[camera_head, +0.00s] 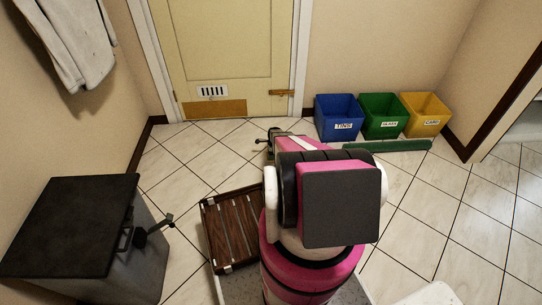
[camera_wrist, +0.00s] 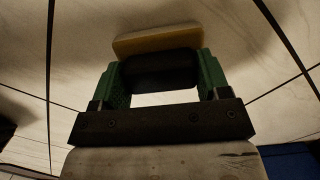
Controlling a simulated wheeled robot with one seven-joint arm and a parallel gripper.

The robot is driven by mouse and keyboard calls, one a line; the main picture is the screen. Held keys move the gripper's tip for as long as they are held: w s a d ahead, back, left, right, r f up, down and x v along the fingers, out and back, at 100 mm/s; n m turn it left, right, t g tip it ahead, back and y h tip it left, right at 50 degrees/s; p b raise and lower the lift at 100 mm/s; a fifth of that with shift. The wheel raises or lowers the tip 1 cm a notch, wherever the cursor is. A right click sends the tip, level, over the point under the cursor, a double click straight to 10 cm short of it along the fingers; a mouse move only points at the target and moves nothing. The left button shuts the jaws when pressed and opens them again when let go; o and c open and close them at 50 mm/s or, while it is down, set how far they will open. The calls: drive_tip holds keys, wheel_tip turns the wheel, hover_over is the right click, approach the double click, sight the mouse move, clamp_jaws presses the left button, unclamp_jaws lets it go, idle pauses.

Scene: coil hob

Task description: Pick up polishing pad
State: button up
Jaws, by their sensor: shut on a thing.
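In the wrist view, the polishing pad (camera_wrist: 157,40) shows as a tan slab with a dark, rounded body (camera_wrist: 160,68) against it. My gripper (camera_wrist: 160,78) has green fingers on both sides of the dark body and is shut on it. Pale floor tiles show around the pad in that view. In the head view, my own arm covers much of the middle, and the pad cannot be made out clearly there. Small dark parts at my gripper's end (camera_head: 272,138) show past the arm, over the floor before the door.
Blue (camera_head: 338,128), green (camera_head: 383,126) and yellow (camera_head: 424,124) bins stand at the back wall, with a long green strip (camera_head: 390,146) before them. A brown slatted wooden item (camera_head: 222,230) lies left of my arm. A black-topped box (camera_head: 75,215) stands at left. Tiles at right are clear.

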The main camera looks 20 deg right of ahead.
drive_tip(key=shift+r, duration=0.45)
wheel_tip(320, 180, up, 3)
drive_tip(key=shift+f, duration=0.15)
drive_tip(key=s+a+r, duration=0.3)
drive_tip(key=a+r, duration=0.4)
drive_tip(key=a, duration=0.4)
drive_tip(key=a+r+n, duration=0.2)
drive_tip(key=r+n, duration=0.1)
drive_tip(key=r, duration=0.8)
drive_tip(key=a+r+n, duration=0.2)
drive_tip(key=r+n, duration=0.1)
drive_tip(key=r, duration=0.8)
drive_tip(key=s+a+r+n, duration=0.2)
drive_tip(key=s+r+n, duration=0.1)
drive_tip(key=r, duration=0.7)
drive_tip(key=s+a+r+n+g+h, duration=0.1)
drive_tip(key=s+a+r+n, duration=0.2)
drive_tip(key=r, duration=0.7)
drive_tip(key=s+a+r+n, duration=0.1)
drive_tip(key=s+r+n, duration=0.25)
drive_tip(key=r, duration=0.65)
drive_tip(key=s+a+r+n, duration=0.2)
drive_tip(key=s+r+n, duration=0.4)
drive_tip(key=s+r, duration=0.65)
drive_tip(key=s+f, duration=0.6)
drive_tip(key=f, duration=0.2)
drive_tip(key=shift+s+a+f+g, duration=0.25)
drive_tip(key=shift+s+f+g, duration=0.05)
drive_tip(key=shift+f+g, duration=0.1)
